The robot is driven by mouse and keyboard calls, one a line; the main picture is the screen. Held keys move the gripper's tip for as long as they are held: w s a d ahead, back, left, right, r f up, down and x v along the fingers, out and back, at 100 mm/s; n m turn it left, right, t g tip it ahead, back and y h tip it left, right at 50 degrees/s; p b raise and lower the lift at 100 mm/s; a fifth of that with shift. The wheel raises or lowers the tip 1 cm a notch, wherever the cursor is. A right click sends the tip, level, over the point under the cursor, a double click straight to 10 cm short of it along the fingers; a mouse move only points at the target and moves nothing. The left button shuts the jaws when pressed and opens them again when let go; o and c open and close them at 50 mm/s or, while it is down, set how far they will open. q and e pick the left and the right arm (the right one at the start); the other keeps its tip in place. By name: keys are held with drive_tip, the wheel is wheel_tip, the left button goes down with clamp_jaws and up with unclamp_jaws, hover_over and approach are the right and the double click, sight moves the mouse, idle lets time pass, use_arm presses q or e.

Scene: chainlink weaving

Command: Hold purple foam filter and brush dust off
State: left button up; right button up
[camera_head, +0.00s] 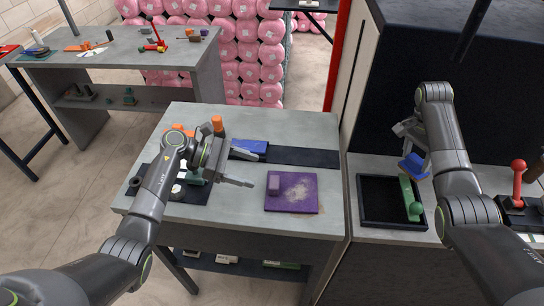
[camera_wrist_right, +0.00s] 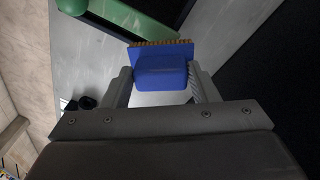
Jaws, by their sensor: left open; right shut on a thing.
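The purple foam filter (camera_head: 306,205) lies flat on the grey table, with pale dust spread over its middle and upper right. A small raised purple block (camera_head: 273,183) stands at its upper left. My left gripper (camera_head: 254,171) is open and empty, just left of the filter and apart from it. My right gripper (camera_head: 411,150) is shut on a blue brush (camera_head: 413,166), held above the side counter. In the right wrist view the blue brush (camera_wrist_right: 161,72) sits between the fingers, its brown bristles pointing away from the gripper.
A black tray (camera_head: 365,210) with a green round-ended tool (camera_head: 412,200) lies below my right gripper. A red-handled lever (camera_head: 518,180) stands at the far right. Small parts and a dark mat lie by my left arm. The table right of the filter is clear.

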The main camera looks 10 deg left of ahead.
sight(272, 184)
use_arm(q)
wheel_tip(272, 184, down, 4)
drive_tip(key=shift+r, duration=0.1)
drive_tip(key=x, duration=0.7)
drive_tip(key=shift+d, duration=0.2)
drive_tip(key=c, duration=0.3)
idle(0.4)
drive_tip(key=c, duration=0.8)
idle(0.4)
